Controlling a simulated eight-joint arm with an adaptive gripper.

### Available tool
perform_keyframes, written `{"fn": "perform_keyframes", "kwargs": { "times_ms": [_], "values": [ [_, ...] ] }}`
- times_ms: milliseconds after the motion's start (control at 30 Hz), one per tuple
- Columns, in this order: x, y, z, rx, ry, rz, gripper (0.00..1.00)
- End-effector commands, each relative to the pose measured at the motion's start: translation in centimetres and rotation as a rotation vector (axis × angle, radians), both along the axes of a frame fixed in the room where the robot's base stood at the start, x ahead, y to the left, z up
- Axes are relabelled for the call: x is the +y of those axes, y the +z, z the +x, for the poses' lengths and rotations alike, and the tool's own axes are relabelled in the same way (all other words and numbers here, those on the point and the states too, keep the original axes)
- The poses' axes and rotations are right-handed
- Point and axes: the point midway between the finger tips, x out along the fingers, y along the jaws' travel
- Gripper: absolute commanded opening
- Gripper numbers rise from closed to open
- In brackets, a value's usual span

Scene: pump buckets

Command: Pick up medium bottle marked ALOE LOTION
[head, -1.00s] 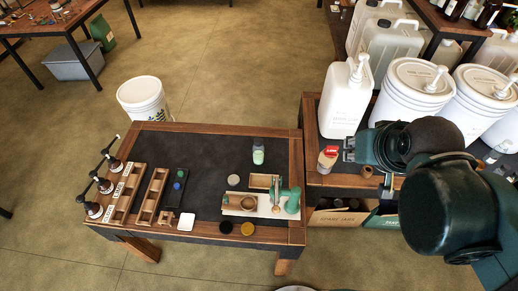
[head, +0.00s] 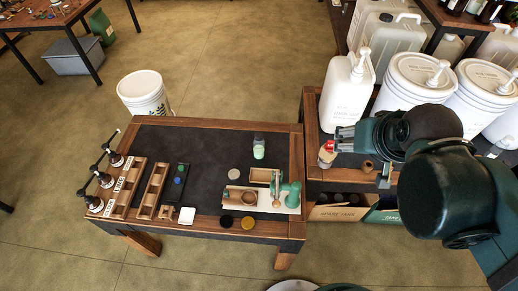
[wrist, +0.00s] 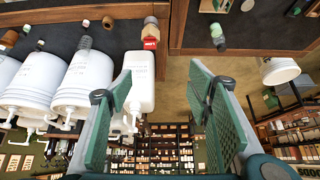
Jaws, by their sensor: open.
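No readable ALOE LOTION label shows in these views. A small pale green bottle (head: 258,148) stands upright on the dark mat of the low table; it also shows in the wrist view (wrist: 217,36). A tan bottle with a red label (head: 326,153) stands at the left edge of the right-hand bench, and in the wrist view (wrist: 150,36). My gripper (head: 340,138) is over that edge, close to the red-labelled bottle in the picture.
A large white pump jug (head: 347,95) and white pump buckets (head: 408,90) crowd the bench behind my gripper. Dark pump bottles (head: 95,204) line the low table's left edge. Wooden trays and a green fixture (head: 290,195) stand on it.

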Motion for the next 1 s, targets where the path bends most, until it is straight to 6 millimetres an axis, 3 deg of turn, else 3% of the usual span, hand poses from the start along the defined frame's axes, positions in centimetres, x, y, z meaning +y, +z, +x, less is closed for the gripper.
{"fn": "perform_keyframes", "kwargs": {
  "times_ms": [533, 1000],
  "values": [
    [3.0, -1.1, 5.6, 0.106, -0.171, 0.141, 0.50],
    [6.6, -3.7, 11.0, 0.209, -0.354, 0.250, 0.50]
  ]
}}
